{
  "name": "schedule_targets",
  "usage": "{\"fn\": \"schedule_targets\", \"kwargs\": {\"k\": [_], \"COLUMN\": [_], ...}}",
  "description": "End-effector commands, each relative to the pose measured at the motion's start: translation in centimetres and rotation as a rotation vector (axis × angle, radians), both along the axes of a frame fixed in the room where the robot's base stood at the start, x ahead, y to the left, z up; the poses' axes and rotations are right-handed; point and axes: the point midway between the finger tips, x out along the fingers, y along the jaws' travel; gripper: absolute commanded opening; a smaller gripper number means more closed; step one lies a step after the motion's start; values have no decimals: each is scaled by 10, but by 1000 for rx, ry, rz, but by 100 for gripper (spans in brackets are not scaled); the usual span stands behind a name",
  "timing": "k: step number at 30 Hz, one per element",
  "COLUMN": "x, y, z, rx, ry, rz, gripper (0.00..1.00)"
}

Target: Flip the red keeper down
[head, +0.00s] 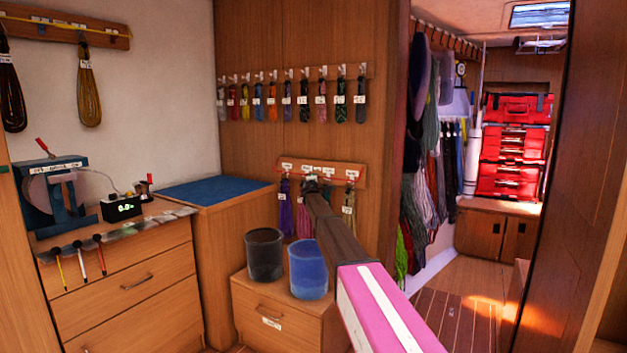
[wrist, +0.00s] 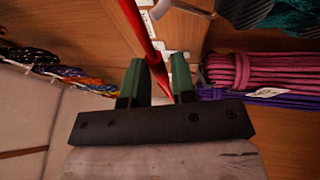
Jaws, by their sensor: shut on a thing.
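The red keeper (wrist: 140,28) is a thin red bar in the wrist view. It runs from the top edge down between the green fingers of my gripper (wrist: 162,68). The fingers are closed around its lower end. A pink coil (wrist: 245,70) and a purple coil (wrist: 265,98) hang beside the gripper in the wrist view.
A black bin (head: 264,256) and a blue bin (head: 308,270) stand on a low cabinet beneath the rack. An upper rack (head: 300,75) holds several small coils. Large hanging lines (head: 424,150) are to the right. A blue-topped cabinet (head: 215,190) is at left.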

Motion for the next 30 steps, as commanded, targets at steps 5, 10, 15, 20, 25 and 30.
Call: {"fn": "schedule_targets", "kwargs": {"k": [5, 10, 15, 20, 25, 30], "x": [8, 8, 8, 7, 6, 5], "y": [-8, -9, -9, -8, -7, -5], "z": [-15, -15, -15, -14, -13, -12], "rx": [11, 10, 9, 7, 6, 6], "ry": [12, 11, 11, 10, 9, 8], "rz": [1, 1, 1, 0, 1, 1], "gripper": [0, 0, 31, 42, 42, 42]}}
